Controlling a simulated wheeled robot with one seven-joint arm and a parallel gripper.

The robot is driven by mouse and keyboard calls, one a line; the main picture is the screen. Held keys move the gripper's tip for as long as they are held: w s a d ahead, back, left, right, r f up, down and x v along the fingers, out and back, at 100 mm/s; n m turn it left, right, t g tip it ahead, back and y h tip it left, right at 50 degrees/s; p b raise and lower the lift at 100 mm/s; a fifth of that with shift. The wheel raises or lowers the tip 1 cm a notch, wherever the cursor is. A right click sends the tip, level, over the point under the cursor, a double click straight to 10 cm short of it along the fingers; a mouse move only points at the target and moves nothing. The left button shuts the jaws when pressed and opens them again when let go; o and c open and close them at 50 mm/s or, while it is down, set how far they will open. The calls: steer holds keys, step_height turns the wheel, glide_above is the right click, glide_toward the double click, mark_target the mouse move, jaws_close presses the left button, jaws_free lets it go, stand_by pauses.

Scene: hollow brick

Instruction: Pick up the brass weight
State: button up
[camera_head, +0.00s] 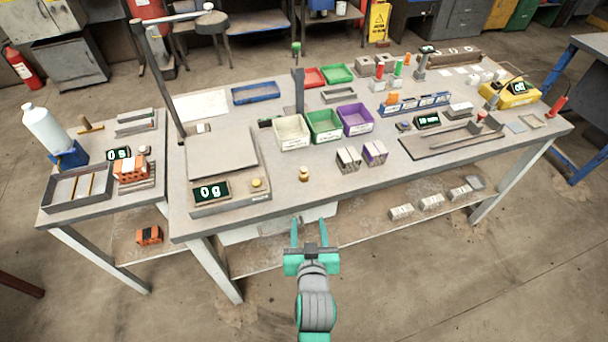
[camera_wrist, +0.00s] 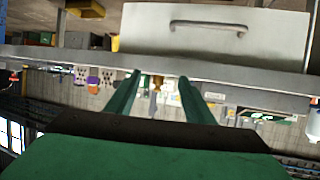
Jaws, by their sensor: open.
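The brass weight (camera_head: 303,174) is a small gold-coloured piece standing upright near the front edge of the main workbench (camera_head: 340,185). It stands alone, to the right of a scale (camera_head: 222,155) whose display reads 0 g. My gripper (camera_head: 307,222) is open and empty, in front of the bench edge and nearer to me than the weight. In the wrist view the two green fingers (camera_wrist: 159,76) are apart and point toward the bench. A small yellowish shape shows between them there, but I cannot tell for sure that it is the weight.
White, green and purple bins (camera_head: 323,124) stand behind the weight. Two small slotted blocks (camera_head: 348,159) lie to its right. A dark post (camera_head: 158,80) rises at the scale's back left. The bench around the weight is clear. A lower shelf (camera_head: 350,225) runs under the bench.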

glide_toward(304, 176)
steer(key=w, duration=0.1)
steer(key=w+f, duration=0.1)
steer(key=w, duration=0.1)
steer(key=shift+w+a+f+y, duration=0.1)
steer(key=shift+w+f+y, duration=0.2)
steer(key=shift+f, duration=0.05)
steer(key=x, duration=0.4)
steer(key=shift+w, duration=0.45)
steer(key=shift+w+f, duration=0.15)
steer(key=shift+c, duration=0.2)
jaws_close()
